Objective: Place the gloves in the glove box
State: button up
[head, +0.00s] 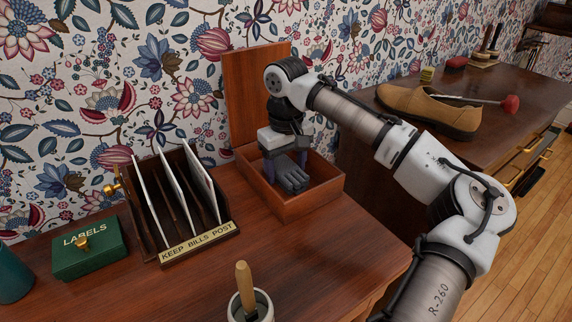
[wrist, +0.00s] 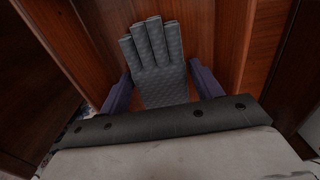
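The grey quilted gloves (head: 291,178) are inside the open wooden glove box (head: 316,205), fingers toward the box's front. The box's lid (head: 252,85) stands upright at the back, against the wall. Whether the gloves touch the box floor cannot be told.
A letter rack (head: 198,241) with envelopes and a green labels box (head: 89,249) stand left of the glove box. A pot with a wooden handle (head: 251,305) is in front. A brown shoe (head: 428,108) sits on the right-hand cabinet. Bare wood lies before the box.

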aim_at(286, 168)
jog(key=shift+o, duration=1.1)
jog(key=shift+r, duration=0.1)
notch_tip(286, 168, up, 12)
jog(key=p, duration=0.1)
dwell(0.6)
